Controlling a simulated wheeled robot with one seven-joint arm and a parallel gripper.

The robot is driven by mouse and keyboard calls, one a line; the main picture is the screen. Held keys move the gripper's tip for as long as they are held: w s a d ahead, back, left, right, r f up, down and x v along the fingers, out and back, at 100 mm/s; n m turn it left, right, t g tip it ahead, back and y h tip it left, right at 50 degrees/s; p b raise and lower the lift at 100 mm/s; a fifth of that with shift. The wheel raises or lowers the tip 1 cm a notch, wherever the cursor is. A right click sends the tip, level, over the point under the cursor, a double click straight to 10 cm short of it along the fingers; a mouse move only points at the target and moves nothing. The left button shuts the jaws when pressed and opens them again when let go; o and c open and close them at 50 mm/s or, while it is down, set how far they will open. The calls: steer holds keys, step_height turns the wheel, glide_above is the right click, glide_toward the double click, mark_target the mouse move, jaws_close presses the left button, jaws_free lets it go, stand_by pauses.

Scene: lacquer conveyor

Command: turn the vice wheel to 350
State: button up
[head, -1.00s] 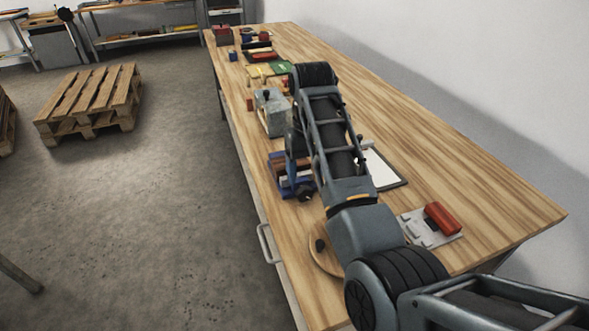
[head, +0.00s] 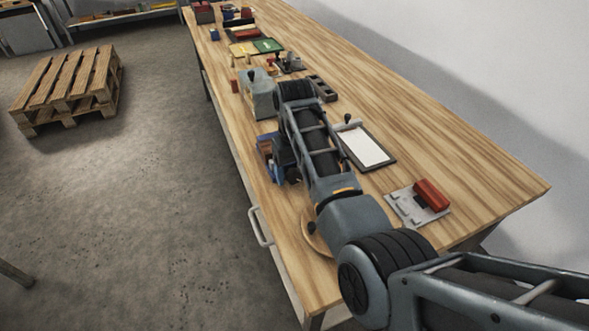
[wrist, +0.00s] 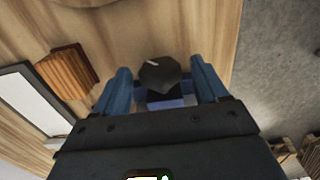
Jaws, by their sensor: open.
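The vice (head: 266,147) is blue and stands near the table's front edge in the head view, partly hidden by my arm. In the wrist view its blue body (wrist: 168,103) shows behind the wheel. The vice wheel (wrist: 160,76) is a dark knob with a small pale mark near its top left; in the head view I cannot make it out. My gripper (wrist: 163,86) is open, with one blue finger on each side of the wheel. I cannot tell whether the fingers touch it.
A clipboard with white paper (head: 364,146) lies right of my arm. A grey plate (head: 402,208) with a red block (head: 431,195) is nearer. A grey box-like device (head: 257,92) stands beyond the vice.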

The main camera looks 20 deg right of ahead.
steer(key=shift+c, duration=0.5)
steer(key=c, duration=0.9)
steer(key=shift+c, duration=0.2)
steer(key=shift+d+y, duration=0.1)
steer(key=shift+y, duration=0.2)
steer(key=y, duration=0.4)
steer(key=shift+d+f, duration=0.1)
steer(key=shift+d, duration=0.3)
steer(key=shift+d+f+y+b, duration=0.15)
steer(key=shift+y+b, duration=0.45)
steer(key=shift+y, duration=0.55)
steer(key=shift+d+f+y+b, duration=0.1)
steer(key=shift+y+b, duration=0.5)
steer(key=shift+y, duration=0.55)
steer(key=o, duration=1)
